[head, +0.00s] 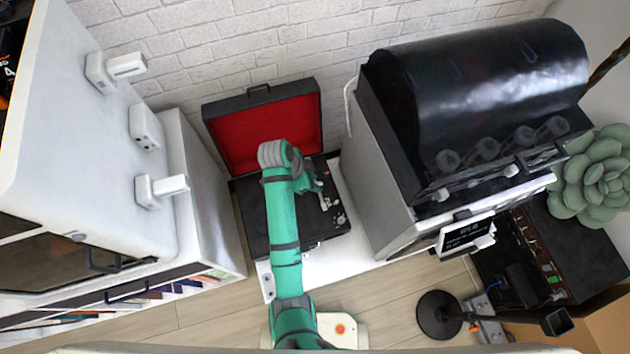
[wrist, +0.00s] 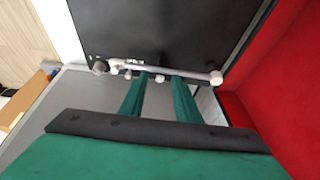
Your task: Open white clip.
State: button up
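A black record player (head: 262,232) with a raised, red-lined lid (head: 255,137) stands on a white surface. My green gripper (head: 318,185) is over the right side of its deck in the head view. In the wrist view my gripper (wrist: 159,77) is open, with its two fingers apart at the pale tonearm (wrist: 197,74). A small white piece (wrist: 160,79), which may be the white clip, shows between the fingertips below the tonearm. I cannot tell whether the clip is open or closed, or whether the fingers touch anything.
A grey cabinet-like unit with a black, glossy top (head: 480,75) stands close on the right. A white cabinet (head: 75,130) with several white fittings is on the left. The brick wall (head: 225,45) is behind the lid. Wooden floor (head: 210,318) shows in front.

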jog(key=shift+w+d+f, duration=0.1)
jog(key=shift+d+f, duration=0.1)
jog(key=shift+f, duration=0.25)
grip_shut()
jog(key=shift+w+d+r+g+y, duration=0.2)
jog(key=shift+d+g+y, duration=0.15)
jog(key=shift+y, duration=0.7)
jog(key=shift+w+d+r+g+y, duration=0.1)
jog(key=shift+d+r+g+y, duration=0.2)
jog(key=shift+y, duration=0.75)
jog(key=shift+d+g+y, duration=0.25)
jog(key=shift+y, duration=0.55)
